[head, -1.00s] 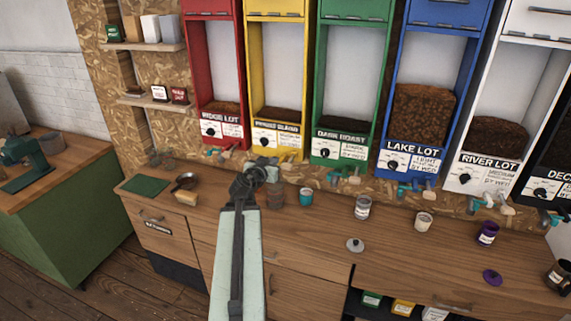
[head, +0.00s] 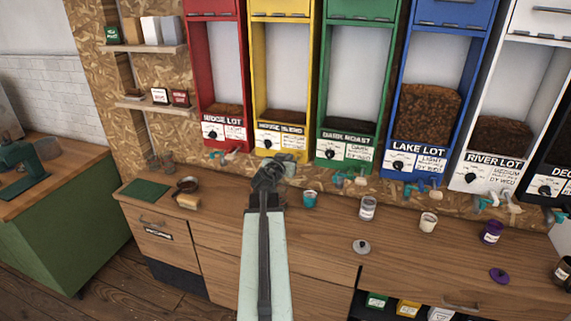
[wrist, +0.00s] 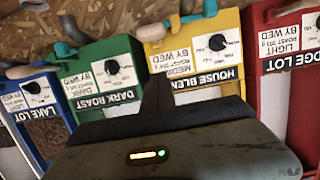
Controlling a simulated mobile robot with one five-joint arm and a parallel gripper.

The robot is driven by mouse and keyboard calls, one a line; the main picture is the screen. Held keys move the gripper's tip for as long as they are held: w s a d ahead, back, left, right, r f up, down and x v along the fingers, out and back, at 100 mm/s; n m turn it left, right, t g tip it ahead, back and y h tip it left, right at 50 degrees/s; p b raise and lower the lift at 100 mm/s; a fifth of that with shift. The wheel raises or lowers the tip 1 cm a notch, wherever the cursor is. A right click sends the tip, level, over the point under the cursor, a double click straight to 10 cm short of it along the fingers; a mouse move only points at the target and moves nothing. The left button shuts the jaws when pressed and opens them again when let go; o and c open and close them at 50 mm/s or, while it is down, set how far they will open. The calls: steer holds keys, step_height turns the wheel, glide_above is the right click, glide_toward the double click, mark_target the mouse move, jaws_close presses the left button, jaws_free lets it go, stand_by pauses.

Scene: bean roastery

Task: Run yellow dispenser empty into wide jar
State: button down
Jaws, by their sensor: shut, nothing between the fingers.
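The yellow dispenser (head: 281,136), labelled House Blend, stands between the red and green ones, with a low layer of dark beans (head: 286,115) behind its window. It also shows upside down in the wrist view (wrist: 205,48), with its dial facing me. My gripper (head: 283,163) is shut and empty, in front of the yellow dispenser's lower edge. It hides that dispenser's outlet in the head view. A brownish glass jar seen earlier below it is now hidden behind my arm. I cannot tell for sure which vessel is the wide jar.
Along the counter (head: 200,225) stand a teal cup (head: 310,199), a labelled clear jar (head: 368,208), a white cup (head: 428,222) and a purple cup (head: 491,232). A grey lid (head: 361,247) and a purple lid (head: 499,275) lie in front.

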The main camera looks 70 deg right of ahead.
steer(key=f+b, duration=0.1)
steer(key=d+f+b, duration=0.1)
steer(key=f+b, duration=0.1)
steer(key=d+f+b, duration=0.1)
steer(key=shift+w+d+f, duration=0.2)
steer(key=shift+w+f, duration=0.05)
steer(key=shift+f, duration=0.1)
steer(key=shift+b, duration=0.3)
